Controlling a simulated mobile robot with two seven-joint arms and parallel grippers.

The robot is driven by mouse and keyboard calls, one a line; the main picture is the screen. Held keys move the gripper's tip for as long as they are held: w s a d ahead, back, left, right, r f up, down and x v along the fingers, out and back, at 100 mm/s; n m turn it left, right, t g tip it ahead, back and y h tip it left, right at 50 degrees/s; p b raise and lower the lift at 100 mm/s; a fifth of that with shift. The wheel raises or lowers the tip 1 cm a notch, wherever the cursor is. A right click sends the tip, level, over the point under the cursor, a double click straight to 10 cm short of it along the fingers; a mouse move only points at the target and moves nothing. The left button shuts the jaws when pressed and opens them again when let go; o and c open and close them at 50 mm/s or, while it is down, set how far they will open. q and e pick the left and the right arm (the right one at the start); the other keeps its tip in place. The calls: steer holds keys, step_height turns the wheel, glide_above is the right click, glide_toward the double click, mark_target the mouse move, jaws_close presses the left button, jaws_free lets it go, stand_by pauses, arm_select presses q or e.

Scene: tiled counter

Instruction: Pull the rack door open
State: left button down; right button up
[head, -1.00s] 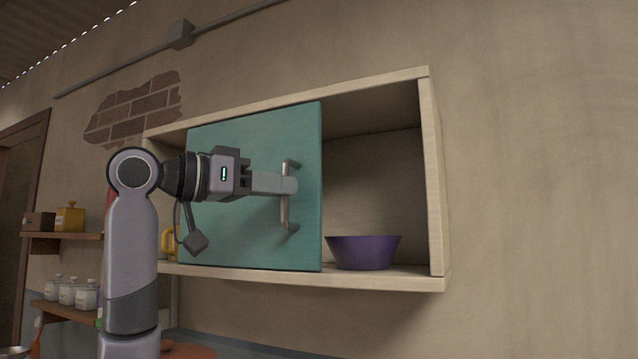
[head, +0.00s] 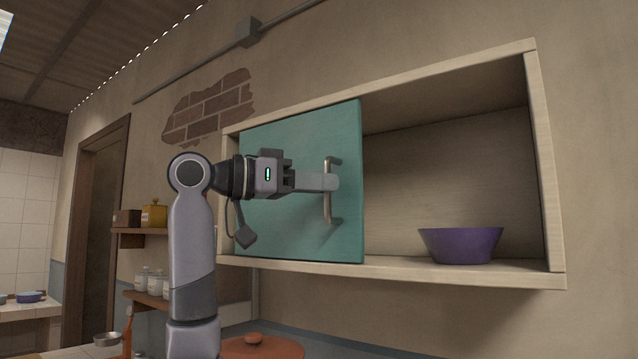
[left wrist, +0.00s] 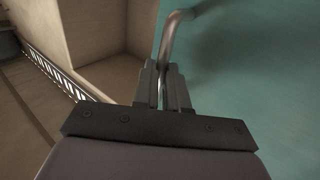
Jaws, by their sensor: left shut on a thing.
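The rack (head: 548,170) is a pale wooden wall cabinet in the head view. Its teal door (head: 290,225) covers the left part, and the right part is uncovered. A vertical metal bar handle (head: 327,207) is near the door's right edge. My left gripper (head: 330,182) comes from the left and is shut on the handle at its middle. In the left wrist view the handle (left wrist: 173,38) runs down between the fingers (left wrist: 163,88), with the teal door surface (left wrist: 255,75) to the right. My right gripper is not in view.
A purple bowl (head: 460,245) stands inside the rack at the right, clear of the door. Small wall shelves (head: 140,238) with jars are behind my left arm. A reddish-brown lid (head: 262,348) is below the rack. The wall right of the rack is bare.

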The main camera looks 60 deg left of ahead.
arm_select(q)
steer(key=c, duration=1.2)
jaws_free()
steer(key=s, duration=0.7)
steer(key=shift+s+a, duration=0.1)
steer(key=shift+a, duration=0.15)
